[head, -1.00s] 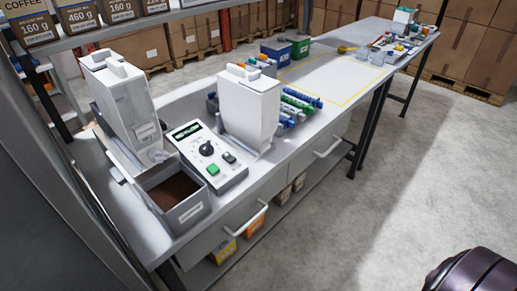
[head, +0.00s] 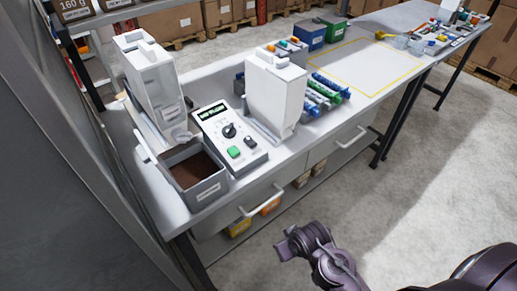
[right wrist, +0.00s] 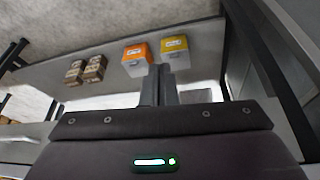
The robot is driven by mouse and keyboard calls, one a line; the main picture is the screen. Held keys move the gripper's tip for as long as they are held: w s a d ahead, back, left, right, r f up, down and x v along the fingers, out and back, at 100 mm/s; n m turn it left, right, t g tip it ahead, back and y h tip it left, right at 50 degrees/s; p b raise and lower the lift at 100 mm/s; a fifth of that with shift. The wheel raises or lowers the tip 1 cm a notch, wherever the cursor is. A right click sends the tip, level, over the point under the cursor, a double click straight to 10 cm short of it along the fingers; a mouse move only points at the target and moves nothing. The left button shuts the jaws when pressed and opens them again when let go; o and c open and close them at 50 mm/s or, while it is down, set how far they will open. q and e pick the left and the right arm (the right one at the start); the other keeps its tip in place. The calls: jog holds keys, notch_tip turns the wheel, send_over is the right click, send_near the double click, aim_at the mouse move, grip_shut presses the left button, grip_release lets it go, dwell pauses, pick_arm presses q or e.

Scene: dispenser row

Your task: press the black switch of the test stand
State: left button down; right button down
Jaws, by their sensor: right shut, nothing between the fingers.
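The test stand (head: 240,163) is a pale control box on the bench in the head view, with a lit display, a black round knob (head: 229,131) and a green button (head: 234,152). The small black switch (head: 250,141) sits to the right of the green button and is unobstructed. My right arm comes in from the lower right, in front of the bench and apart from the stand. My right gripper (right wrist: 158,85) is shut and empty in the right wrist view, in front of the lower shelf. My left gripper is out of view.
A grey bin of brown grounds (head: 208,188) stands left of the stand, below a white dispenser (head: 155,85). Another white dispenser (head: 275,90) stands behind it to the right. Drawer handles (head: 262,200) stick out in front. An orange box (right wrist: 137,52) and a yellow box (right wrist: 174,48) sit below.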

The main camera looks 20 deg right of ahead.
jog(key=w+r+n+t+y, duration=0.1)
jog(key=w+r+t+y, duration=0.2)
jog(key=w+r+t, duration=0.3)
jog(key=w+d+r+n+t+y+p, duration=0.1)
jog(key=w+r+t+y, duration=0.2)
jog(key=w+r+t, duration=0.4)
jog(key=shift+w+d+r, duration=0.2)
jog(key=shift+w+r, duration=0.55)
jog(key=shift+r, duration=3.25)
jog(key=p, duration=0.3)
send_over(250, 142)
jog(key=s, duration=0.2)
jog(key=shift+s+d+r, duration=0.15)
jog(key=shift+d+r, duration=0.25)
jog(key=shift+r, duration=0.05)
jog(key=f, duration=0.1)
jog(key=s+f+p, duration=0.1)
jog(key=f, duration=0.1)
jog(key=shift+d, duration=0.15)
jog(key=shift+s+d+f, duration=0.1)
jog(key=shift+s+f, duration=0.15)
jog(key=shift+f, duration=0.4)
